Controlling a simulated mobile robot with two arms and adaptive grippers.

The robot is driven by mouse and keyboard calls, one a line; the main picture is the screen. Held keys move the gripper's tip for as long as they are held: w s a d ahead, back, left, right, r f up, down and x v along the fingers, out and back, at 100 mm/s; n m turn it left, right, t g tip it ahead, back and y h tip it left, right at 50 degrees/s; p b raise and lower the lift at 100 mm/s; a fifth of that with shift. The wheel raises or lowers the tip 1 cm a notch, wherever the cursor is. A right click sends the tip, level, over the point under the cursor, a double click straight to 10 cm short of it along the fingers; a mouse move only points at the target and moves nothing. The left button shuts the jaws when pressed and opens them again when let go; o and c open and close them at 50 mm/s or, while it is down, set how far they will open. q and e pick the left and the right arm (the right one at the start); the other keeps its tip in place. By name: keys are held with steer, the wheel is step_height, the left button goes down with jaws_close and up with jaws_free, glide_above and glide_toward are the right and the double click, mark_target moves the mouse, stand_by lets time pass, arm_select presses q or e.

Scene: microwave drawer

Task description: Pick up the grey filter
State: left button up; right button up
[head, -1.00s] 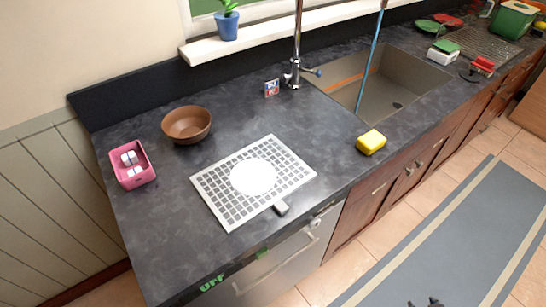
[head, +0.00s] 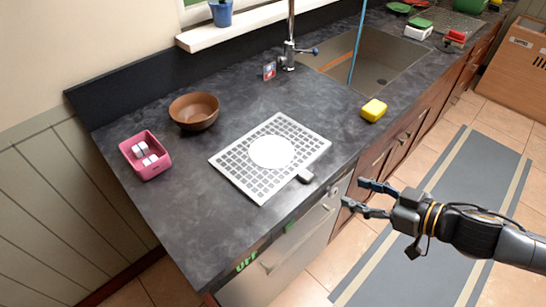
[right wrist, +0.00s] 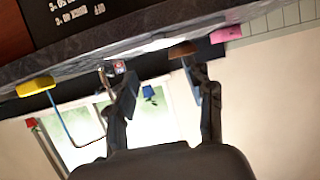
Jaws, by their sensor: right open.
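The grey filter (head: 262,186) is a flat, light grey grid panel with a bright white disc in its middle. It lies flat on the dark counter (head: 180,220) near the front edge, with a small grey tab (head: 305,176) at its front right side. My right gripper (head: 354,193) is open and empty, in front of the counter edge, to the right of the filter and apart from it. In the right wrist view its two fingers (right wrist: 165,85) are spread, with the counter edge upside down above them. My left gripper is not in view.
A pink container (head: 150,170) with white blocks and a brown bowl (head: 194,121) stand left of and behind the filter. A yellow sponge (head: 374,110) lies by the sink (head: 375,62). A steel-fronted appliance (head: 290,245) is below the counter.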

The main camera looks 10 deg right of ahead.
steer(key=b, duration=0.1)
glide_toward(311, 178)
steer(key=shift+w+a, duration=0.95)
steer(key=shift+w, duration=0.1)
steer(key=p+x, duration=0.1)
steer(key=x, duration=0.1)
steer(key=p+x, duration=0.1)
steer(key=x, duration=0.2)
steer(key=shift+d+f, duration=0.1)
steer(key=shift+f, duration=0.5)
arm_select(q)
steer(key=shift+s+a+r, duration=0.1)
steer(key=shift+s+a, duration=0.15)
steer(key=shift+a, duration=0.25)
arm_select(e)
jaws_close()
